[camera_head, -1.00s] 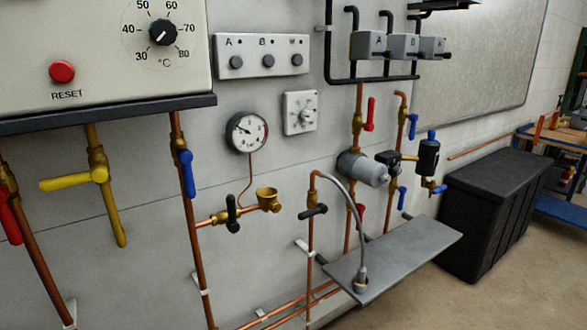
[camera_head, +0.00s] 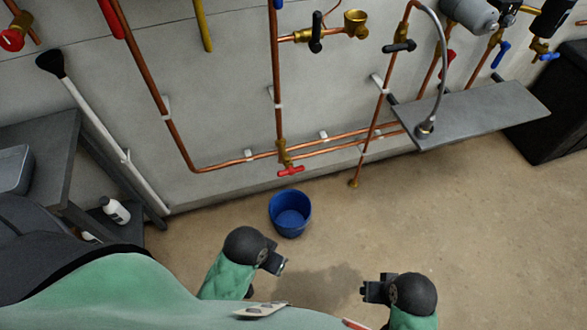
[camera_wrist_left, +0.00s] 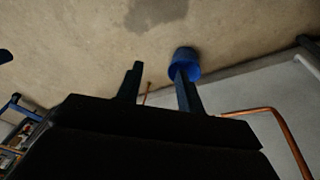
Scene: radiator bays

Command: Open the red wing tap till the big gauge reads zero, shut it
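The red wing tap (camera_head: 290,171) sits on a brass drain fitting at the foot of a vertical copper pipe, low on the wall. A blue bucket (camera_head: 290,228) stands on the floor just below and in front of it. My left gripper (camera_head: 279,265) is in front of the bucket, apart from the tap. In the left wrist view its fingers (camera_wrist_left: 158,85) are spread with nothing gripped; the bucket (camera_wrist_left: 184,57) shows behind one finger. My right gripper (camera_head: 366,290) is further right, above the floor, apart from everything; its finger gap is unclear. The big gauge is out of view.
A grey shelf (camera_head: 485,108) juts from the wall at right, with a hose end on it. A dark table (camera_head: 40,140) stands at left beside a leaning plunger-like pole (camera_head: 110,142). A white bottle (camera_head: 115,211) is under the table.

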